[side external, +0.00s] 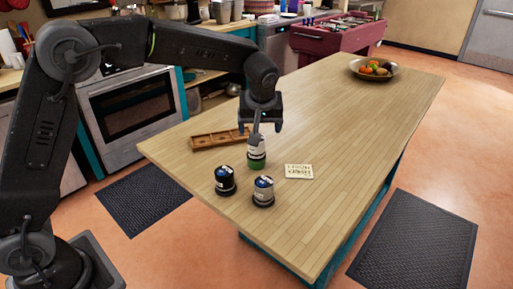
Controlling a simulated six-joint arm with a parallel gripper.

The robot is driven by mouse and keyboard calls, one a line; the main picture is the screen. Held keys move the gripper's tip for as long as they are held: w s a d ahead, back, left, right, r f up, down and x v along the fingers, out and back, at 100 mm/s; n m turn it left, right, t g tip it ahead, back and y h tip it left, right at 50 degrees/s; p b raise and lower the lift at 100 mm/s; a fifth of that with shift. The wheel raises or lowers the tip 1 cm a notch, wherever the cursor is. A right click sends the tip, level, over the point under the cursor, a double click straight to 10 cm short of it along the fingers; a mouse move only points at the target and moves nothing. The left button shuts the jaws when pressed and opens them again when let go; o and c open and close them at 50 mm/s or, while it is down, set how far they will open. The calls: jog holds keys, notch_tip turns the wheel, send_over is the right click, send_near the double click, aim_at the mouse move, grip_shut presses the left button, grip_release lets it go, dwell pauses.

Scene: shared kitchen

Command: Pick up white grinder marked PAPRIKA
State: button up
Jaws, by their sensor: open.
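Three small grinders or jars stand upright on the wooden table. A white one with a green lower part and a grey top (257,158) stands at the back, directly under my gripper (260,130). The labels are too small to read, so I cannot tell which is marked PAPRIKA. My gripper points down, open, with its fingers around or just above the grey top; I cannot tell if they touch it.
A wooden compartment tray (218,139) lies behind the grinders, to the left of my gripper. A small written card (299,171) lies to their right. A fruit bowl (374,70) stands at the far end. The table (345,130) between is clear.

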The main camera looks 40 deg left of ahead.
send_over(259, 159)
notch_tip(259, 159, down, 5)
jog(key=shift+r, duration=0.2)
jog(key=shift+a+x, duration=0.2)
jog(key=shift+x, duration=1.15)
jog(key=shift+a+x, duration=0.15)
jog(key=shift+x, duration=1.2)
jog(key=shift+r, duration=0.1)
